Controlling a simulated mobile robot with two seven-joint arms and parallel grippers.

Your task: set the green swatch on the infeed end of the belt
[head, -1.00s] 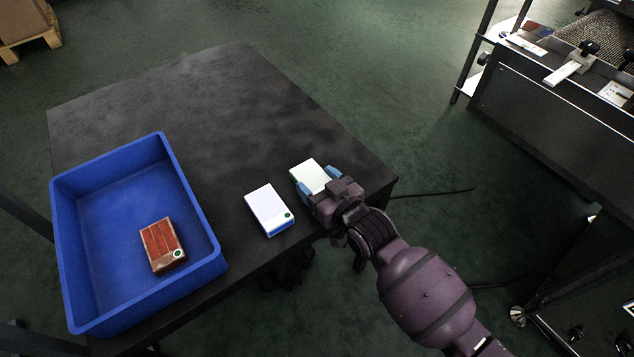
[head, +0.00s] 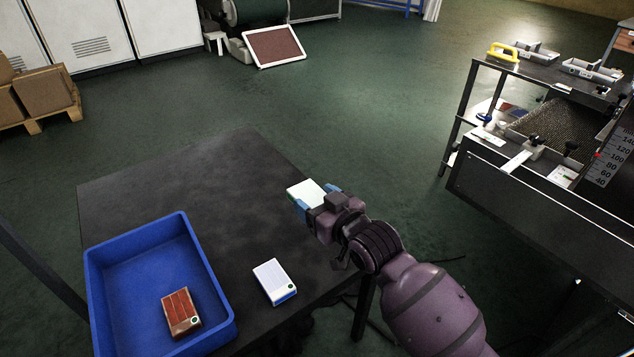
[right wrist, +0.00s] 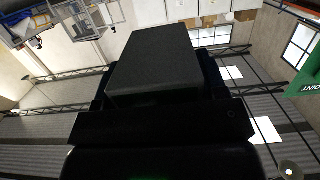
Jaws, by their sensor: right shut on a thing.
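The green swatch (head: 305,193) is a pale block with a green edge. My right gripper (head: 318,203) is shut on it and holds it over the far right edge of the dark table. In the right wrist view a dark block (right wrist: 165,60) stands out from my right gripper, its face in shadow. The belt (head: 556,126) is a brown mesh inside the dryer at the right, well apart from the swatch. Which end of it is the infeed I cannot tell. My left gripper is out of view.
On the dark table (head: 215,165) are a white-and-blue swatch (head: 272,280) and a blue bin (head: 150,262) holding a red-brown swatch (head: 180,311). Open green floor (head: 380,120) lies between table and dryer (head: 530,195). A yellow-handled item (head: 503,51) sits on the dryer.

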